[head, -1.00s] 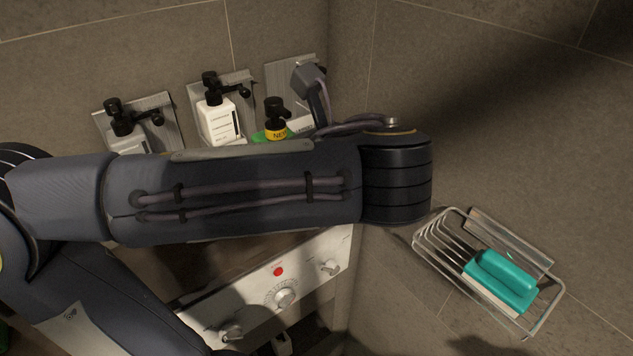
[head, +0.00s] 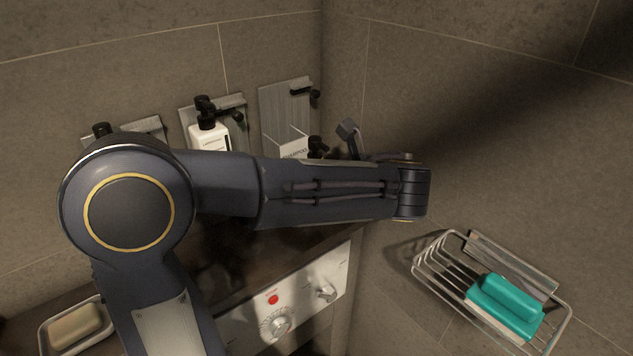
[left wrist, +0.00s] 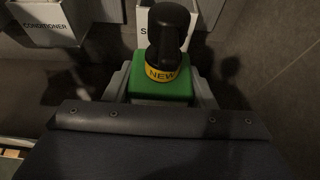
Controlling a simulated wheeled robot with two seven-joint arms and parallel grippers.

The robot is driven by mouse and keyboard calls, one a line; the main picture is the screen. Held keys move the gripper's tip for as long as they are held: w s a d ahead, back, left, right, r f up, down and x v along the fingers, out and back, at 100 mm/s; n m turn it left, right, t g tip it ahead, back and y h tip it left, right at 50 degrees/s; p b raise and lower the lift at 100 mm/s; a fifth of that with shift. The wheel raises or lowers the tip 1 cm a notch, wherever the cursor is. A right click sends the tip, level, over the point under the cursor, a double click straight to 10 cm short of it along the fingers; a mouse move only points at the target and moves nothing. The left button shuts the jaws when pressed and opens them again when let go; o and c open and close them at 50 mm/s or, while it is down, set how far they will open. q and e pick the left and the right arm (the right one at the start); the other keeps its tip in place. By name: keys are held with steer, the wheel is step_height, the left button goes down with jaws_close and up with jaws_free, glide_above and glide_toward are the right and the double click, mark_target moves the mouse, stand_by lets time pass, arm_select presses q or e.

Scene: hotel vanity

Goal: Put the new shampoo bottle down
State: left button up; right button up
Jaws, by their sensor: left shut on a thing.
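The new shampoo bottle (left wrist: 160,88) is green with a yellow "NEW" collar and a black pump. My left gripper (left wrist: 162,92) is shut on it, one grey finger on each side, and it looks upright in the left wrist view. In the head view my left arm hides most of it; only its black pump (head: 317,146) shows above the arm. The white holder marked "SHAMPOO" (head: 292,147) is on the wall plate just left of the pump. In the left wrist view the holder (left wrist: 146,38) is behind the bottle. My right gripper is out of view.
A white pump bottle (head: 209,136) stands in the middle wall holder; another black pump shows farther left. A counter (head: 255,262) is below, with a white control panel (head: 325,275) at its front. A soap dish (head: 45,338) is at lower left.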

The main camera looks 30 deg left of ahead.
arm_select(q)
steer(key=shift+w+f, duration=0.2)
steer(key=shift+f, duration=1.5)
steer(key=shift+f, duration=0.1)
steer(key=shift+f, duration=0.1)
steer(key=o, duration=1.2)
steer(key=shift+f, duration=0.1)
steer(key=shift+r, duration=0.25)
steer(key=shift+s+d+r, duration=0.1)
steer(key=shift+d+r, duration=0.05)
steer(key=shift+d, duration=0.15)
steer(key=b+v, duration=0.1)
steer(key=v, duration=1)
steer(key=shift+s+d, duration=0.1)
steer(key=shift+d, duration=0.05)
